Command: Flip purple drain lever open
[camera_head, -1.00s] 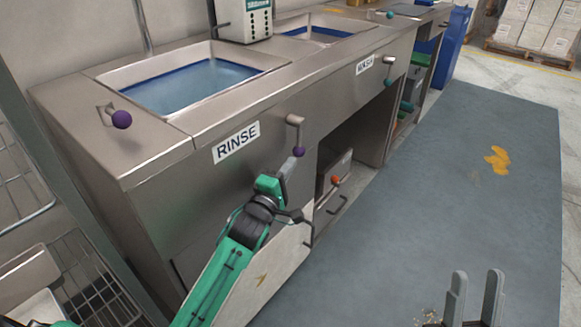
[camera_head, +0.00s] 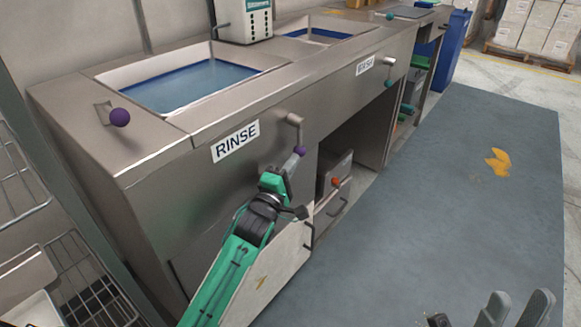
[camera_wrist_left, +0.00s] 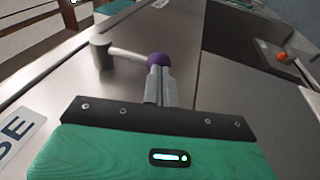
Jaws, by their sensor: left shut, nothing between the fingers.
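The front purple drain lever (camera_head: 299,150) hangs from a metal pivot on the sink front, right of the RINSE label. Its knob points down in the head view. In the left wrist view its purple knob (camera_wrist_left: 158,60) sits on a metal rod at the tips of my left gripper (camera_wrist_left: 161,78). My left gripper (camera_head: 291,163) is shut and empty, its tips at the knob's lower side; I cannot tell whether they touch it. My right gripper (camera_head: 516,308) is open and empty at the bottom right, over the floor mat, partly cut off.
A second purple-knobbed lever (camera_head: 119,117) stands on the counter left of the water-filled basin (camera_head: 190,85). A teal-knobbed lever (camera_head: 388,83) is further along the front. A drawer unit with an orange knob (camera_head: 335,181) is under the counter.

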